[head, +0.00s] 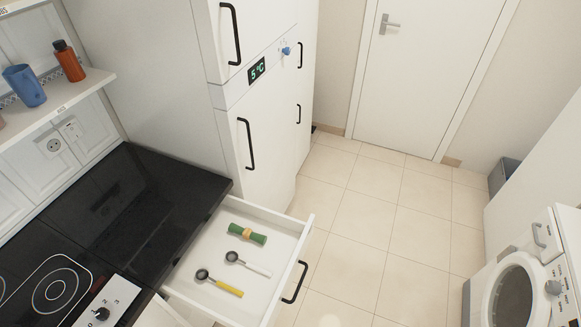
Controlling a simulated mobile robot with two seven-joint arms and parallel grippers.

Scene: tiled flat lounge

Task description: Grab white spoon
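The spoon with the white handle (257,268) lies in an open drawer (264,303) below the black counter. Its dark round head points left and its white handle points right. A similar spoon with a yellow handle (229,289) lies in front of it, and a green bundled item (247,234) lies behind it. The three things lie apart from each other. Neither of my grippers shows in the head view.
A black counter with a stove (54,288) borders the drawer on the left. A tall white fridge (262,136) stands behind it. The tiled floor (386,230) to the right is clear up to a white washing machine (545,245). A white door (428,70) is at the back.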

